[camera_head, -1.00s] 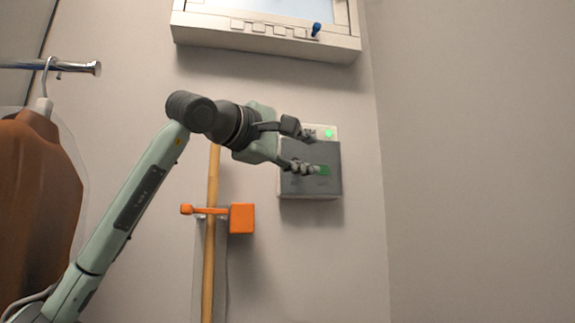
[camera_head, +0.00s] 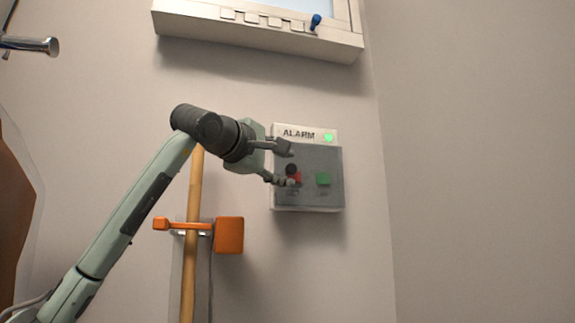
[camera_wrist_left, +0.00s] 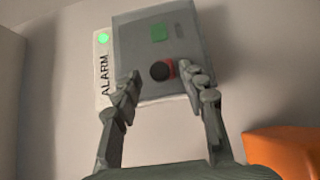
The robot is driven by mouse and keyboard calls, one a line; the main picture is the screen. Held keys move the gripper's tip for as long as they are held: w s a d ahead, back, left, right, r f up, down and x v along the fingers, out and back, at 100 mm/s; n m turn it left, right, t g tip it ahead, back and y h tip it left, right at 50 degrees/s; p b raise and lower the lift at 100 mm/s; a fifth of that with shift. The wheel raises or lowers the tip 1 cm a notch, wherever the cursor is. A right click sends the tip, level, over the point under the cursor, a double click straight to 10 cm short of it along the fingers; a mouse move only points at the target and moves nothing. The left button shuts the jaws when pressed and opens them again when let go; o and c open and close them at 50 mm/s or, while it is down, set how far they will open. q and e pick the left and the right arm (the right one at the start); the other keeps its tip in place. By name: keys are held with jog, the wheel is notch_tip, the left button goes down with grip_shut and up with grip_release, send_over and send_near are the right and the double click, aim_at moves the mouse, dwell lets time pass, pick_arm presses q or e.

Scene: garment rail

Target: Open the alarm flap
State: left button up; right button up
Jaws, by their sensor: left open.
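The alarm box (camera_head: 306,133) is on the wall, with the word ALARM and a lit green lamp on its top strip. Its grey see-through flap (camera_head: 325,199) covers the front and looks closed. Behind it show a black and red knob or button and a green square. The box also shows turned sideways in the left wrist view (camera_wrist_left: 103,72), with its flap (camera_wrist_left: 140,35). My left gripper (camera_head: 284,164) is open and empty at the left side of the flap, its fingers either side of the black and red part in the wrist view. I cannot tell if they touch the flap. My right gripper is not in view.
A wooden pole (camera_head: 190,265) stands left of the box, with an orange clamp-like block (camera_head: 229,235) beside it. A white panel with a screen (camera_head: 260,35) and blue knob is above. A metal rail end (camera_head: 35,45) and brown garment are at far left. The right wall is bare.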

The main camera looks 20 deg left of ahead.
pick_arm(q)
jog(key=shift+w+d, duration=0.15)
jog(key=shift+w, duration=0.85)
jog(key=shift+c, duration=0.5)
grip_shut()
